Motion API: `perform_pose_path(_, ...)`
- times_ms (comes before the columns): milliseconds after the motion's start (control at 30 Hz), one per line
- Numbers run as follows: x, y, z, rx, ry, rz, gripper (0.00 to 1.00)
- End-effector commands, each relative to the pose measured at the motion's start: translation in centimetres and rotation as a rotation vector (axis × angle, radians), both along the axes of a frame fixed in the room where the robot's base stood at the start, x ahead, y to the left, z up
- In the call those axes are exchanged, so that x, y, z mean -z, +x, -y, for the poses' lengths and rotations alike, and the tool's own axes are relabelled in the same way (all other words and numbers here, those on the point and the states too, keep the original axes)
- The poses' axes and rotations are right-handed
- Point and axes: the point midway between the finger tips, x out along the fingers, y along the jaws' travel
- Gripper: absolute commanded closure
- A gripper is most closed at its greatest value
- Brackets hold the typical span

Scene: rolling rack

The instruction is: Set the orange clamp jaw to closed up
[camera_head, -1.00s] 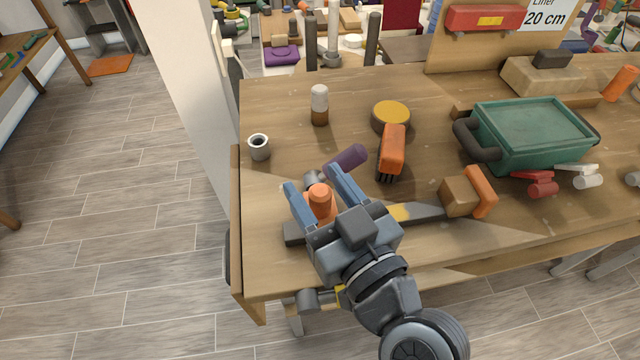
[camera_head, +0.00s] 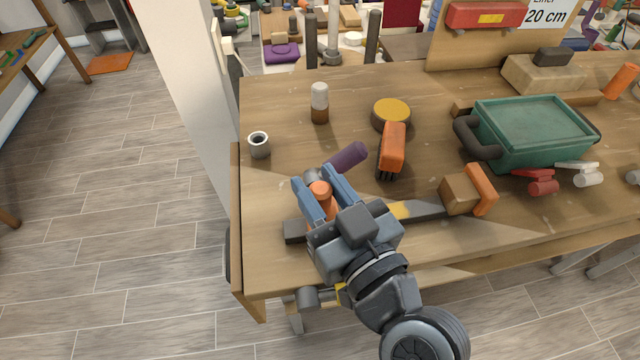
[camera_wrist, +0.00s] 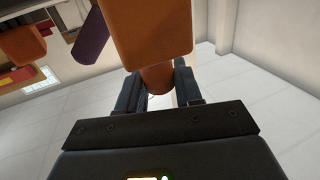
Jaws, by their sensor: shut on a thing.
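The orange clamp lies near the table's front left. Its dark bar (camera_head: 428,213) has a yellow patch. The orange clamp jaw (camera_head: 321,189) at the left end of the bar is between the blue fingers of my gripper (camera_head: 315,178), which is shut on it. A purple handle (camera_head: 346,157) sticks out beyond the fingers. At the right end are an orange end piece (camera_head: 482,188) and a wooden block (camera_head: 460,195), well apart from the held jaw. In the wrist view the orange jaw (camera_wrist: 150,35) looms large above the fingers, beside the purple handle (camera_wrist: 90,38).
An orange brush (camera_head: 393,147) and a yellow-topped round tin (camera_head: 391,113) stand behind the bar. A grey cup (camera_head: 259,145) and a small bottle (camera_head: 320,103) are at the left.

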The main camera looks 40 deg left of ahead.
Motion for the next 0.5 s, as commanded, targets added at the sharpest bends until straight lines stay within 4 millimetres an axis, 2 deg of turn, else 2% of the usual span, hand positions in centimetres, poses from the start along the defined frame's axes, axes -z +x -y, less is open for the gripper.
perform_pose_path(233, 0.5, 1.8, 1.5, 0.006, 0.001, 0.002, 1.00)
perform_pose_path(500, 0.7, 6.5, 5.5, 0.011, 0.002, 0.006, 1.00)
